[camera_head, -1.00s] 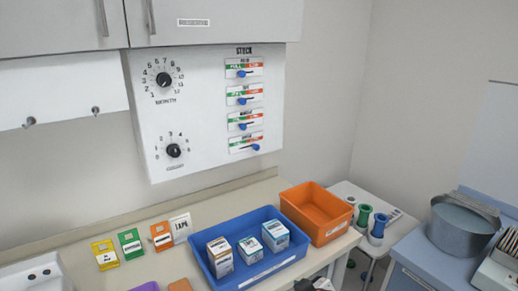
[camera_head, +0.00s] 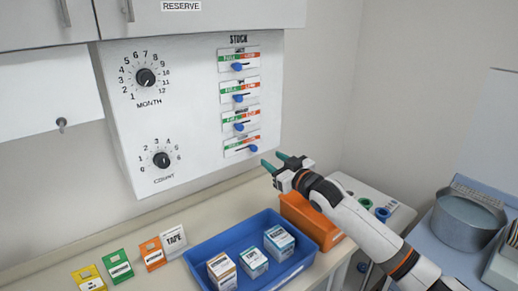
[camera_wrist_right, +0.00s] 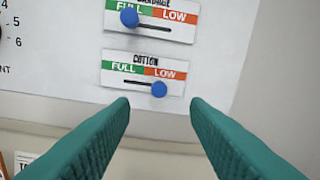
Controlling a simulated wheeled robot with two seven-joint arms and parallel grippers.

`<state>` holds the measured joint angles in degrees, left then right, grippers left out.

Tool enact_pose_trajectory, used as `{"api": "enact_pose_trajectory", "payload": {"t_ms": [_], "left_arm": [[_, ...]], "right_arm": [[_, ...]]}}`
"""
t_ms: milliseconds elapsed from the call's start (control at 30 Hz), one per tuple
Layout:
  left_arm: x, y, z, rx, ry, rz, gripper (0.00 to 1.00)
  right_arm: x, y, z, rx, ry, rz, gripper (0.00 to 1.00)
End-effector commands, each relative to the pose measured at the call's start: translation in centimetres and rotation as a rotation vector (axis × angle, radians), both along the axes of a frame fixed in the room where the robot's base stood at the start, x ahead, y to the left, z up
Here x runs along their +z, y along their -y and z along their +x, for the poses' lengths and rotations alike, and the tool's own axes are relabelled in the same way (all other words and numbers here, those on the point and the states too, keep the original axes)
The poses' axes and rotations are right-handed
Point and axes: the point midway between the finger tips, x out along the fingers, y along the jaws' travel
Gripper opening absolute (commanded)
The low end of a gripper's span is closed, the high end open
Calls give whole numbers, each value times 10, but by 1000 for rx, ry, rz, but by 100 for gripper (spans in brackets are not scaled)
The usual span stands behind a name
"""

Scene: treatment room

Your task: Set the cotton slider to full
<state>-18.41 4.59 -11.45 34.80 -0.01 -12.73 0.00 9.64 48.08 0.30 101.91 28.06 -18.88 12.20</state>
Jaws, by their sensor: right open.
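The cotton slider (camera_wrist_right: 143,75) is labelled COTTON in the right wrist view, with green FULL at left and orange LOW at right. Its blue knob (camera_wrist_right: 159,89) sits under LOW. In the head view this is the lowest slider on the stock panel, its knob (camera_head: 253,148) at the right. My right gripper (camera_head: 272,160) is open and empty, just below and right of that knob. Its green fingers (camera_wrist_right: 160,104) point at the panel, and the knob shows between and beyond the tips, with no contact visible. My left gripper is not in view.
The bandage slider (camera_wrist_right: 150,20) is just above, its knob under FULL. More sliders and two dials, month (camera_head: 146,77) and count (camera_head: 161,160), share the white panel. Below are a blue bin (camera_head: 250,232) with boxes and an orange bin (camera_head: 310,222).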

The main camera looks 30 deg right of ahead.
Motion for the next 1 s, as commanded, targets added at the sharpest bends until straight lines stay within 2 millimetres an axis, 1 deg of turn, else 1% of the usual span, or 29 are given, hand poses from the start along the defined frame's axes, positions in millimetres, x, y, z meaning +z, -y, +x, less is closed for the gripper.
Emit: {"api": "enact_pose_trajectory", "payload": {"t_ms": [33,133,200,333,400,467,700,800,967,1000], "left_arm": [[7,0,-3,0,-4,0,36],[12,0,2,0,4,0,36],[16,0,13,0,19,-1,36],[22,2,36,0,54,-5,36],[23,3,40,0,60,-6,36],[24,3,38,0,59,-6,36],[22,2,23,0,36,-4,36],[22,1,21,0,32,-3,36],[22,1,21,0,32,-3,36],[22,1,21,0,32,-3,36]], "right_arm": [[5,-1,12,-1,2,2,42],[4,-1,31,-1,1,2,42],[4,-2,43,-1,1,1,42],[2,-3,60,0,-1,0,42],[2,-3,66,0,0,1,42],[1,-3,69,1,-1,1,42],[0,-4,73,1,-2,-1,42],[0,-4,73,1,-2,-1,42],[0,-4,72,1,-2,-1,16],[0,-4,72,1,-2,-1,10]]}}
